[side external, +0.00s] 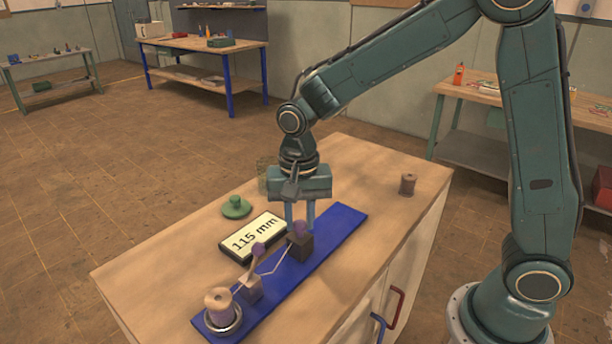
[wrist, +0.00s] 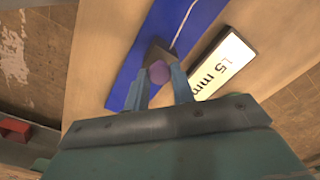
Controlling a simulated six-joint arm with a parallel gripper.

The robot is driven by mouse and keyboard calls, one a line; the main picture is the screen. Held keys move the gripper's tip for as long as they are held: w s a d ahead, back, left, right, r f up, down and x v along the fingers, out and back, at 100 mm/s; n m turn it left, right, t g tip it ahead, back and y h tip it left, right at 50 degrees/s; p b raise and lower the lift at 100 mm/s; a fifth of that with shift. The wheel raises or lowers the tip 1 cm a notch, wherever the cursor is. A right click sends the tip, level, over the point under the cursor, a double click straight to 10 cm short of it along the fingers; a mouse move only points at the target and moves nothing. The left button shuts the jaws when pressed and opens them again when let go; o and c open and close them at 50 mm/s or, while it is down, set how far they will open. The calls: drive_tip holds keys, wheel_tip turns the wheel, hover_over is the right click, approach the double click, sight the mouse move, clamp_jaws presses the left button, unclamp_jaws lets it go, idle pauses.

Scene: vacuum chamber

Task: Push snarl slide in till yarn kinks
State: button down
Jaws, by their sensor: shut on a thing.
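My gripper (side external: 300,214) points down over the blue board (side external: 343,222), its fingers shut on the purple knob (side external: 300,228) of a dark block, which I take to be the snarl slide (side external: 301,246). In the wrist view the fingertips (wrist: 161,82) stand either side of the knob (wrist: 158,72), with the dark block (wrist: 158,54) just beyond. Pale yarn (side external: 277,268) runs with a bend from this block to a light block (side external: 251,289) nearer the spool. A lever with a purple ball (side external: 258,249) rises there. A spool (side external: 220,302) stands on a metal dish at the board's near end.
Another spool (side external: 408,184) stands at the right. The wooden top (side external: 150,268) is clear at the left.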

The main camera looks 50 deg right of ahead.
sight(296, 240)
drive_tip(key=shift+a, duration=0.8)
drive_tip(key=c, duration=1.2)
unclamp_jaws()
drive_tip(key=shift+r, duration=0.1)
wheel_tip(296, 240, up, 14)
drive_tip(key=shift+f, duration=0.15)
drive_tip(key=shift+d, duration=0.1)
drive_tip(key=s+d+n+t, duration=0.2)
drive_tip(key=s+d+n, duration=0.1)
drive_tip(key=s, duration=0.3)
drive_tip(key=s+d+n+t, duration=0.1)
drive_tip(key=s+d+n, duration=0.2)
drive_tip(key=s, duration=0.4)
drive_tip(key=s+d+n+t, duration=0.2)
drive_tip(key=s+d+n, duration=0.1)
drive_tip(key=s, duration=0.3)
drive_tip(key=shift+s+d+f+t, duration=0.2)
drive_tip(key=shift+s+f+t, duration=0.1)
drive_tip(key=shift+s, duration=0.05)
